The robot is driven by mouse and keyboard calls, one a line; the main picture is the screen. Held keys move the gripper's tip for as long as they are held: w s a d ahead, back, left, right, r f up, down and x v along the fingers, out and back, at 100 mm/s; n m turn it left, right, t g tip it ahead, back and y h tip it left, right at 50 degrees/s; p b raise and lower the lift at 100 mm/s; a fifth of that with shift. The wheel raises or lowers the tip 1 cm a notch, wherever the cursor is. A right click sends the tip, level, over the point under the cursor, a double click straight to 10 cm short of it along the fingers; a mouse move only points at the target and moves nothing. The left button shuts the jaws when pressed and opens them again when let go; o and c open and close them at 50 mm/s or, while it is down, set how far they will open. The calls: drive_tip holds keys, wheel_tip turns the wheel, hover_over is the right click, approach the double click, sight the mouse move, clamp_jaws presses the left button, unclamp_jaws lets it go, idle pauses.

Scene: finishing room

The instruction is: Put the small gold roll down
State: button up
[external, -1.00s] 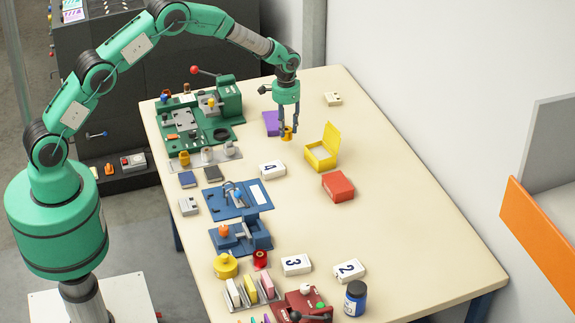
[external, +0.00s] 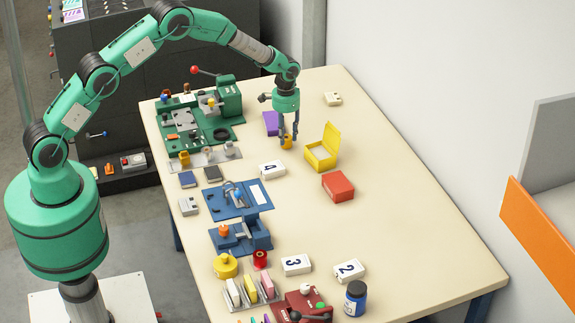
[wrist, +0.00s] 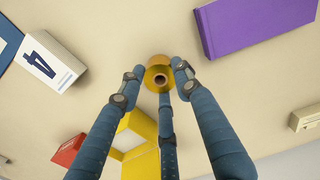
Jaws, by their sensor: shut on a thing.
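The small gold roll (external: 287,144) is at the far part of the table, left of the open yellow box and beside the purple box. My gripper (external: 288,136) points down and is shut on it. In the wrist view the small gold roll (wrist: 157,66) shows its round hollow end between the blue fingers of my gripper (wrist: 158,78). The roll is low, at or just above the tabletop; I cannot tell whether it touches.
An open yellow box (external: 320,157) stands just right of the roll, with a red box (external: 338,187) nearer. A purple box (external: 271,123) lies behind left, and a white block marked 4 (external: 272,169) in front left. The table's right side is clear.

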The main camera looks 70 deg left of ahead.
sight(286, 137)
drive_tip(key=shift+f, duration=0.1)
drive_tip(key=o, duration=1.2)
drive_tip(key=shift+c, duration=0.2)
wheel_tip(286, 137, up, 12)
drive_tip(key=shift+p, duration=0.45)
